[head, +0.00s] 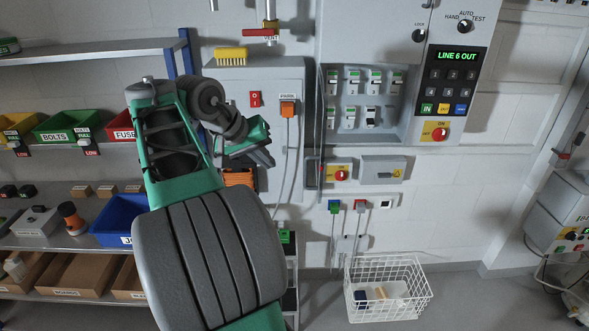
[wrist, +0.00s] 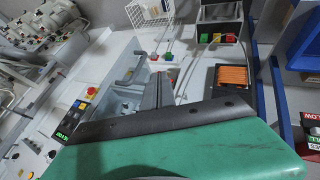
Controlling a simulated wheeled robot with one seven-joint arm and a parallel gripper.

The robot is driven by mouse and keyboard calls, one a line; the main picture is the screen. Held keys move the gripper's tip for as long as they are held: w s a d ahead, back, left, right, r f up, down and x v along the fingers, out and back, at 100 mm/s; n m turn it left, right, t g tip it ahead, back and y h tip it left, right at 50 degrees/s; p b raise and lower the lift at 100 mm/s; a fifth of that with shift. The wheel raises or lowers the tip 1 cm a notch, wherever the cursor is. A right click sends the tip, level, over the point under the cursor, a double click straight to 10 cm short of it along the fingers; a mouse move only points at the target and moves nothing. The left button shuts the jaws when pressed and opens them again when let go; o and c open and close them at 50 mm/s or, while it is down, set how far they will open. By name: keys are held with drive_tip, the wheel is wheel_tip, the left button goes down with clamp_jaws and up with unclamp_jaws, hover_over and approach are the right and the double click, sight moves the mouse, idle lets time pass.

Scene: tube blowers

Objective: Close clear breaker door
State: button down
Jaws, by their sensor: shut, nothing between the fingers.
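The breaker box (head: 401,139) is on the wall right of centre in the head view, with two rows of breakers (head: 368,83) uncovered. A thin, dark upright strip (head: 319,112) at the box's left edge looks like the clear door standing open, seen nearly edge-on. Its clear pane is hard to make out. My gripper (head: 268,160) is left of the box and a little below it, apart from it, with nothing held. In the wrist view my gripper's fingers (wrist: 158,92) are together, in front of the box area. I cannot tell whether they touch the door.
A keypad panel (head: 452,80) reading "LINE 6 OUT" joins the box's right side. Rotary switches (head: 341,174) sit below the box. A white wire basket (head: 388,312) stands on the floor. Shelves with bins (head: 68,128) are left.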

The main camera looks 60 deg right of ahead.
drive_tip(key=s+d+f, duration=0.4)
drive_tip(key=d+f, duration=0.2)
drive_tip(key=shift+s+d, duration=0.25)
drive_tip(key=shift+d, duration=0.05)
